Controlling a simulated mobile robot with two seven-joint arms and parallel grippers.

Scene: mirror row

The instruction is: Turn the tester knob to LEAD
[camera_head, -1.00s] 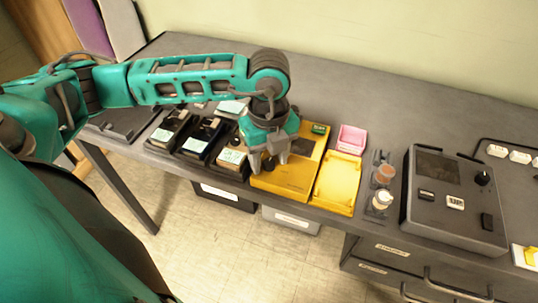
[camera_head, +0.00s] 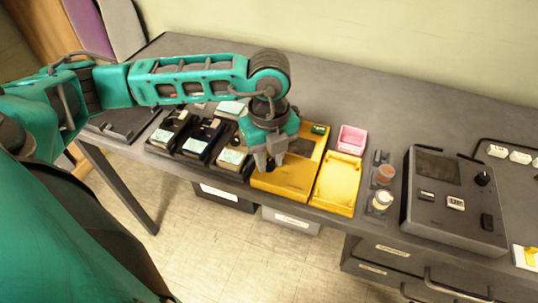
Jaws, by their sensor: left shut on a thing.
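The yellow tester (camera_head: 292,180) lies on the grey bench, with a small green label or display at its top right. My left gripper (camera_head: 270,163) points down over the tester's left side, its fingers shut. What they grip, probably the knob, is hidden by the fingers and wrist, so the knob's setting and the LEAD mark cannot be read. My right gripper does not show.
Several black holders with pale labelled blocks (camera_head: 233,157) stand just left of the tester. A yellow tray (camera_head: 338,185) and a pink tray (camera_head: 351,140) are at its right. Small jars (camera_head: 380,201) and a dark grey device (camera_head: 455,200) stand farther right. The back of the bench is clear.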

